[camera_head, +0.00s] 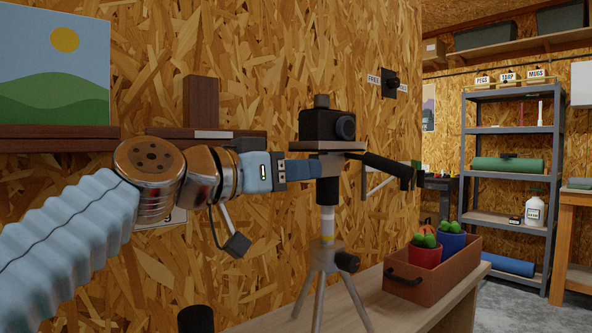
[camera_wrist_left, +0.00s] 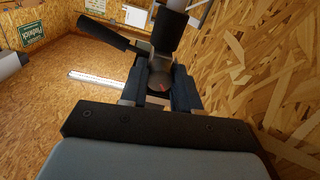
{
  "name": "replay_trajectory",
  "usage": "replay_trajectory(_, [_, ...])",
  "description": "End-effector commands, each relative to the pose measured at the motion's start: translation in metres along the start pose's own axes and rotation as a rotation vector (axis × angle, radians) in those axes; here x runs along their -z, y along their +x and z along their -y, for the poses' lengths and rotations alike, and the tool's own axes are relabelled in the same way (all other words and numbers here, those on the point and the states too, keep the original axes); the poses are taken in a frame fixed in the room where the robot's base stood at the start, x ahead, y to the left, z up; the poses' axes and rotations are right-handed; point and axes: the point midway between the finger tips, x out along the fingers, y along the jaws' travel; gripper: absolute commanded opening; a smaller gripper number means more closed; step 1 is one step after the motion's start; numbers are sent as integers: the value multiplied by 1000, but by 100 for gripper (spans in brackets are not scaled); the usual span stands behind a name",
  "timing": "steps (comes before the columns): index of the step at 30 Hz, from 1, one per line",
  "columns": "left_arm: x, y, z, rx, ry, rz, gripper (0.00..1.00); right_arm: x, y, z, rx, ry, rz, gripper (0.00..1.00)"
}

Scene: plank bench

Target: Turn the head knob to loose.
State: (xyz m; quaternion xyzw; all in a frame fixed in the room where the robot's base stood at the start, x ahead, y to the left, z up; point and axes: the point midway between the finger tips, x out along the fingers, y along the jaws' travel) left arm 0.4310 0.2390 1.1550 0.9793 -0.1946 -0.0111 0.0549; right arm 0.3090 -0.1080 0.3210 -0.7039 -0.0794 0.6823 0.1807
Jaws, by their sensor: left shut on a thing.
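A black camera (camera_head: 326,125) sits on a tripod (camera_head: 327,225) that stands on the bench. The tripod's black pan handle (camera_head: 388,167) points to the right. My left gripper (camera_head: 318,169) comes in from the left at the tripod head, just below the camera. In the left wrist view, my left gripper (camera_wrist_left: 160,85) has its two dark fingers on either side of the round head knob (camera_wrist_left: 155,78), shut on it. A small red mark shows on the knob's face. The fingers hide the knob's sides, and the head view does not show the knob clearly. My right gripper is not in view.
A brown crate (camera_head: 447,278) with cactus pots, one red (camera_head: 425,254) and one blue (camera_head: 452,243), stands right of the tripod on the bench (camera_head: 397,311). A second knob (camera_head: 347,262) sits lower on the tripod. The chipboard wall (camera_head: 262,280) is close behind.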

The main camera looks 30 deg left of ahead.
Motion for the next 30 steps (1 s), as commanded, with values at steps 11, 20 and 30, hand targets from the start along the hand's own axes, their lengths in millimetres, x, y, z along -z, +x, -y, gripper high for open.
replay_trajectory(11, [0,0,0,1,-138,0,1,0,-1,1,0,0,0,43])
replay_trajectory(20, [0,0,0,1,-137,0,57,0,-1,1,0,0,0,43])
replay_trajectory(30, [-1,-8,-1,0,-134,-1,57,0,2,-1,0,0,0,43])
